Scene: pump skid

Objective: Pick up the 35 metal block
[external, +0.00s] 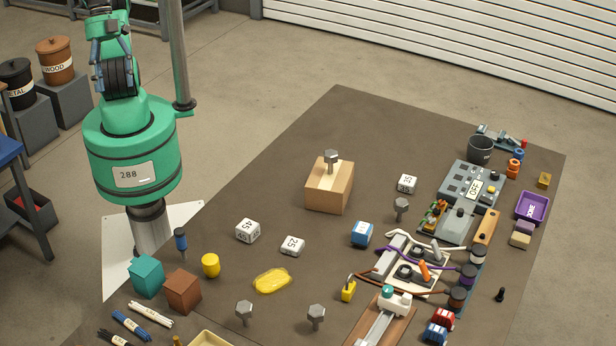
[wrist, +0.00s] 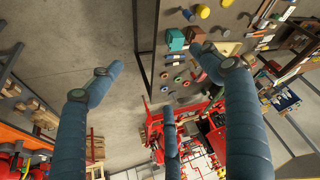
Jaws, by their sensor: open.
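Three pale number blocks lie on the dark mat (external: 290,150) in the external view. The one right of the cardboard box (external: 329,190) is a small white block (external: 407,184) whose label seems to read 35. Another white block (external: 247,231) has a label too small to read surely, and a third (external: 292,246) seems to read 25. My gripper (wrist: 156,60) is open and empty in the wrist view, its blue fingers spread well apart. It is away from all three blocks, and I cannot make them out in the wrist view.
A bolt (external: 331,158) stands on the cardboard box. A blue block (external: 362,234), a yellow dish (external: 272,281) and bolts (external: 401,207) stand around the pale blocks. Devices and cables (external: 420,265) crowd the right side. The mat's upper left part is clear.

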